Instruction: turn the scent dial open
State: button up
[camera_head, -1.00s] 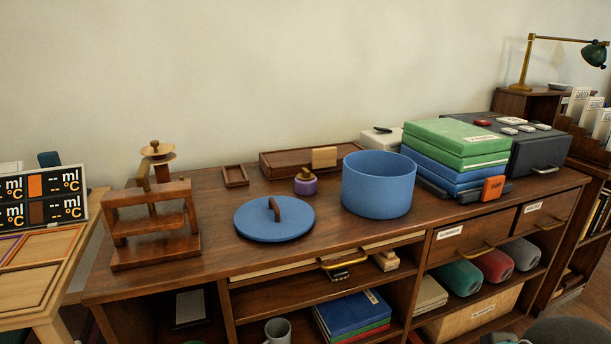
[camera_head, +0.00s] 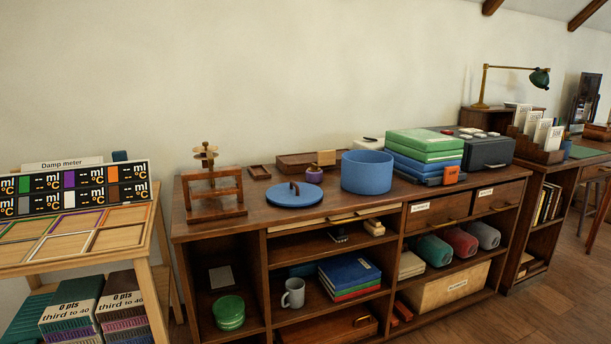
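A small round purple pot with a brown knob on top (camera_head: 314,174) stands on the dark wooden cabinet (camera_head: 262,219), between the blue lid and the blue round tub. It may carry the scent dial, but it is too small for me to see any marks or how far it is turned. No other thing is clearly a scent dial. My gripper is not in view.
A blue lid (camera_head: 294,194), a blue tub (camera_head: 367,172), a wooden press (camera_head: 213,190) and stacked green and blue boxes (camera_head: 425,147) crowd the cabinet top. A damp meter table (camera_head: 88,270) stands left. Wooden floor (camera_head: 530,300) shows at right.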

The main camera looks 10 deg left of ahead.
aim_at(314, 167)
jog(key=u, duration=0.85)
jog(key=i, duration=0.9)
